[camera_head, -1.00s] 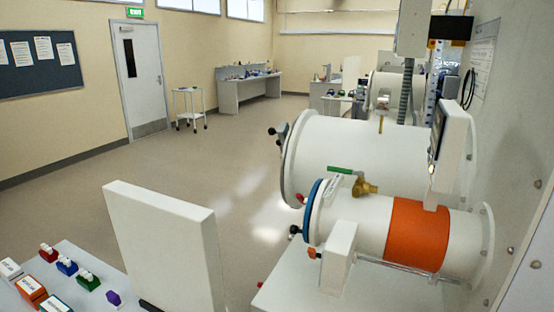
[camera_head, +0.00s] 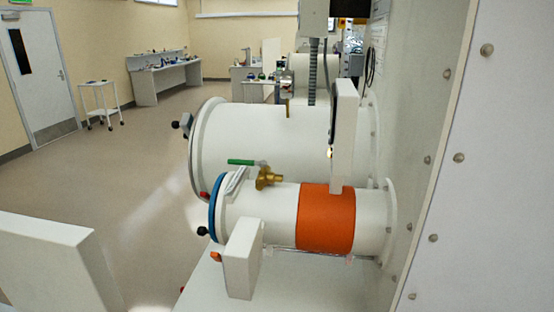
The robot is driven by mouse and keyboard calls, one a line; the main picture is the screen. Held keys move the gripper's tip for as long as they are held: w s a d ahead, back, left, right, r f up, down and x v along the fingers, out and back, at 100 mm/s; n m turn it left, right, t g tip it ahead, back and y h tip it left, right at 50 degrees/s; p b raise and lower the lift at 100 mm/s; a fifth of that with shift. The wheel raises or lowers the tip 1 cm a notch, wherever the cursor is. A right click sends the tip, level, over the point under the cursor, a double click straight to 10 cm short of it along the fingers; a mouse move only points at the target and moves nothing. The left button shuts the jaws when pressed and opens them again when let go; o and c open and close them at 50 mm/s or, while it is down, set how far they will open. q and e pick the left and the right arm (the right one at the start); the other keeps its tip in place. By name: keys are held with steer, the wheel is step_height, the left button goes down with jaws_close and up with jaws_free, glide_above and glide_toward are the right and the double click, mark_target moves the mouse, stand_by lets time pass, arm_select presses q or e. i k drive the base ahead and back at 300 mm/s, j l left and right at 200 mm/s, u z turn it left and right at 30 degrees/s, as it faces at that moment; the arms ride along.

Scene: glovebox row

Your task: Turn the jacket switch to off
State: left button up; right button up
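An orange jacket band (camera_head: 326,217) wraps the smaller white cylinder (camera_head: 275,210), which comes out of the wall at the right. A white box (camera_head: 242,262) stands in front of this cylinder, with a small orange knob (camera_head: 216,257) at its left side. The knob may be the jacket switch, but no label or position mark can be read. A narrow white panel box (camera_head: 342,130) rises above the orange band, seen nearly edge-on, so most of its face is hidden. Neither of my grippers is in view.
A larger white cylinder (camera_head: 260,145) lies behind the small one. A white upright slab (camera_head: 45,255) stands at lower left. Open floor (camera_head: 120,190) lies left of the cylinders.

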mark_target(216, 255)
steer(key=k+j+z, duration=0.15)
steer(key=k+z, duration=0.15)
steer(key=k, duration=0.65)
steer(key=k+j+z, duration=0.15)
steer(key=j, duration=0.25)
steer(key=k+j+z, duration=0.15)
steer(key=j, duration=0.25)
steer(key=k+j+z, duration=0.15)
steer(key=k+j, duration=0.2)
steer(key=i+j+z, duration=0.1)
steer(key=j+z, duration=0.15)
steer(key=j, duration=0.95)
